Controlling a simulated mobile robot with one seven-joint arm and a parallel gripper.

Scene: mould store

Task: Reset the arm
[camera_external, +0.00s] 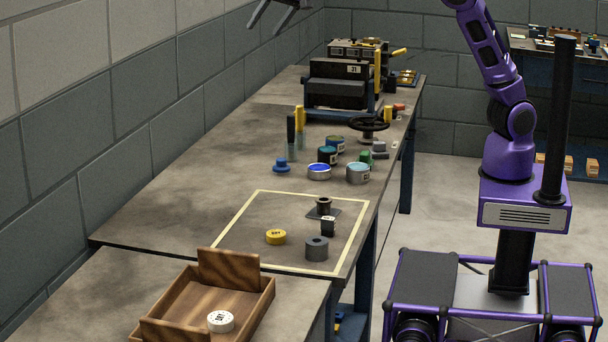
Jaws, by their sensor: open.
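My gripper (277,14) is at the top edge of the picture, high above the far left of the long workbench. Its fingers are spread apart with nothing between them. The upper part of the gripper is cut off by the picture's edge. My purple arm (488,50) rises at the right and leaves the top of the picture, so the links between it and the gripper are hidden.
A yellow-outlined area (245,232) on the workbench (185,180) holds a yellow disc (276,237), a grey cylinder (317,249) and dark parts. Several cans, a handwheel (368,125) and a black machine (338,84) stand beyond. A wooden tray (265,300) holds a white disc (221,321).

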